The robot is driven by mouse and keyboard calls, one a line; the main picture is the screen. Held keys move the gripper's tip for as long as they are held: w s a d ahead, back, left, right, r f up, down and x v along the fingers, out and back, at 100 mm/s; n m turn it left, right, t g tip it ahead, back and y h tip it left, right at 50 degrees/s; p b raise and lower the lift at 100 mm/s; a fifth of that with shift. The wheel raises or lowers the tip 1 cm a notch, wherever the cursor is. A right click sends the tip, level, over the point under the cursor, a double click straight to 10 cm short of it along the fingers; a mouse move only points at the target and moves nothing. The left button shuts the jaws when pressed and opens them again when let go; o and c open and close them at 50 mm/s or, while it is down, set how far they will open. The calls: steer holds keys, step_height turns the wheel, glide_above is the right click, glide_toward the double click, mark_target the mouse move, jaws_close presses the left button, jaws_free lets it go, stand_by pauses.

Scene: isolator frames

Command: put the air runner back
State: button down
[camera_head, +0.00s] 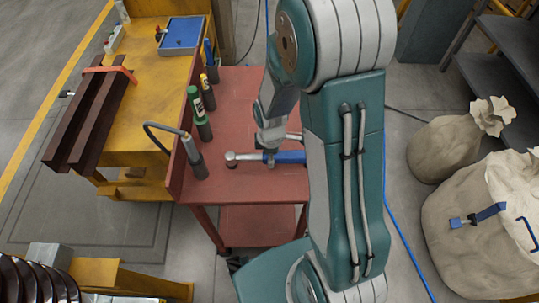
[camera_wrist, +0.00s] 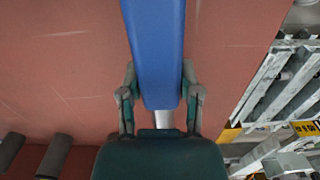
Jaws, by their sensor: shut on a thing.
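A tool with a blue body (camera_head: 291,157) and a round metal head lies level over the red cart top (camera_head: 235,100); I take it for the air runner. My gripper (camera_head: 269,155) is shut on this tool, and its fingers are partly hidden by my arm in the head view. In the wrist view the blue body (camera_wrist: 155,45) runs between the two fingers (camera_wrist: 160,95). I cannot tell whether the tool touches the cart top. Dark round holders line the cart's left side; the nearest (camera_head: 198,168) has a grey tool with a black hose standing in it.
A green bottle (camera_head: 195,101) and a yellow-topped bottle (camera_head: 206,84) stand in other holders. A yellow bench (camera_head: 140,120) with brown beams and a blue tray (camera_head: 182,34) is to the left. Sacks (camera_head: 480,200) stand at the right. Much of the cart top is bare.

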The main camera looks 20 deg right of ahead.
steer(key=shift+d, duration=0.15)
steer(key=shift+c, duration=1.5)
jaws_free()
steer(key=shift+d+f, duration=0.1)
steer(key=shift+d, duration=0.15)
steer(key=shift+a, duration=0.25)
steer(key=shift+r, duration=0.25)
step_height(320, 180, up, 12)
steer(key=s+r+m+t, duration=0.5)
steer(key=s+r+m, duration=0.9)
steer(key=r, duration=0.2)
steer(key=shift+a+t, duration=0.3)
steer(key=shift+a, duration=0.05)
